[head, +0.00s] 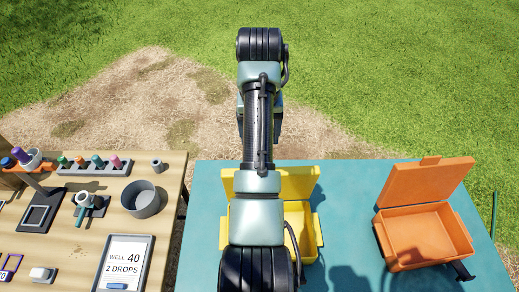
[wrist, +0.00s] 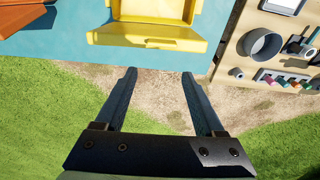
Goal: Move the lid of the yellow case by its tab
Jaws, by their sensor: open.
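The yellow case (head: 307,225) stands on the teal table, with its lid (head: 298,182) raised at the far side. My own arm covers the middle of both in the head view. In the wrist view the yellow lid (wrist: 140,34) shows at the top centre. A narrow strip that looks like its tab (wrist: 148,43) lies along its near edge. My gripper (wrist: 160,73) is open and empty, its two fingers apart and pointing toward the lid, with a visible gap in the picture between fingertips and lid. My gripper is hidden in the head view.
An orange case (head: 428,238) with its lid up stands right on the teal table (head: 350,190). The wooden table (head: 70,260) at left holds a grey cup (head: 141,199), a rack of coloured vials (head: 94,165) and a display panel (head: 124,262). Grass and bare ground lie beyond.

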